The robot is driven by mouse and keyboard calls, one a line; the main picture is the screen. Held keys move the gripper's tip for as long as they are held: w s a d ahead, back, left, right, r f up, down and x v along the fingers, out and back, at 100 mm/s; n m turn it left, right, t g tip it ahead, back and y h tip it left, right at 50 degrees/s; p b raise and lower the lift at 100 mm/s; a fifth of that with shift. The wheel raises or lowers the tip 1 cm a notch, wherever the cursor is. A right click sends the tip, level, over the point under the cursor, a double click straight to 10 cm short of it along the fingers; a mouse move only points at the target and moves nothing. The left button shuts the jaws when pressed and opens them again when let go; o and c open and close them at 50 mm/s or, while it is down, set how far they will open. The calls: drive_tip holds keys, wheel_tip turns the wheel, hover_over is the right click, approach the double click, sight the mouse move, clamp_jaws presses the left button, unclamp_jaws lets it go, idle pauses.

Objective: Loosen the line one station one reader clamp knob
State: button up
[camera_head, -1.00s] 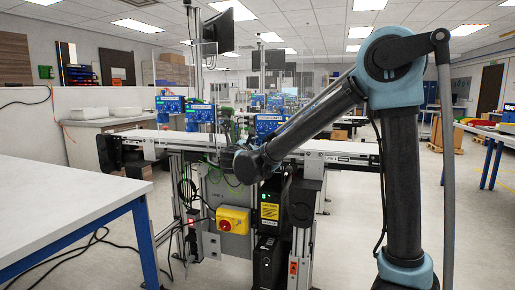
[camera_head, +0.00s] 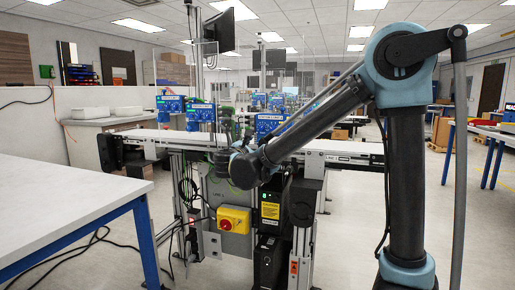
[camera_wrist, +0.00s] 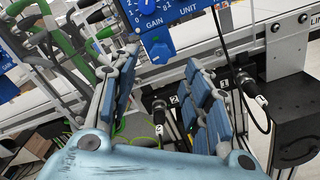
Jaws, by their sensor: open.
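My gripper (camera_wrist: 163,60) is open in the wrist view, its two blue-padded fingers apart with nothing held. In the head view my gripper (camera_head: 226,130) is at the near side of the conveyor, below the blue station boxes. A blue unit (camera_wrist: 170,14) marked GAIN and UNIT, with a dial, is beyond the fingertips. A small blue part (camera_wrist: 158,51) hangs below it, in line with the gap. A black cylindrical fitting (camera_wrist: 158,106) with a cable shows between the fingers, lower down. I cannot tell which part is the reader clamp knob.
The conveyor (camera_head: 340,147) runs across the view. A yellow box with a red switch (camera_head: 233,220) is below it. A cabled sensor (camera_wrist: 246,80) is right of the fingers; green and grey hoses (camera_wrist: 62,45) are at left. A white table (camera_head: 60,200) stands at left.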

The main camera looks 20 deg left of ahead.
drive_tip(key=s, duration=0.7)
drive_tip(key=shift+s+a, duration=0.2)
drive_tip(key=shift+a, duration=0.05)
